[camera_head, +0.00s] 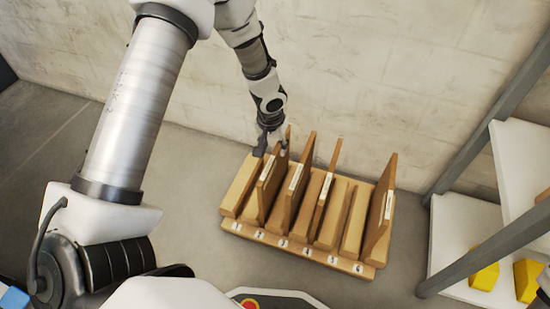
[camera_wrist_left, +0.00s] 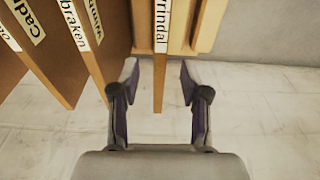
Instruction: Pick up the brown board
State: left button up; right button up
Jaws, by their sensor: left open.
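Several brown boards stand upright in a wooden rack (camera_head: 300,253) with numbered slots on the floor. Each carries a white label. My left gripper (camera_head: 271,147) is at the top far end of the leftmost brown board (camera_head: 268,187). In the left wrist view, my left gripper (camera_wrist_left: 158,88) is open. Its two fingers are on either side of this board (camera_wrist_left: 159,70), whose label ends in "rindal", with a gap on both sides. Which board the task means cannot be told from colour, as all look brown. My right gripper is not in view.
Neighbouring boards, one labelled "braken" (camera_wrist_left: 73,30), stand close by on the left in the left wrist view. A pale wall (camera_head: 390,75) is behind the rack. A shelf unit (camera_head: 465,235) with yellow blocks stands at right.

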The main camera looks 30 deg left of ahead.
aim_at(275, 159)
pick_arm(q)
jog(key=f+b, duration=0.1)
jog(key=f, duration=0.1)
jog(key=f+b, duration=0.2)
jog(key=f, duration=0.1)
jog(key=w+f+b, duration=0.1)
jog(key=f, duration=0.1)
jog(key=shift+w+a+f, duration=0.1)
jog(key=shift+a+f, duration=0.05)
jog(key=shift+f, duration=0.25)
jog(key=shift+r, duration=0.2)
grip_shut()
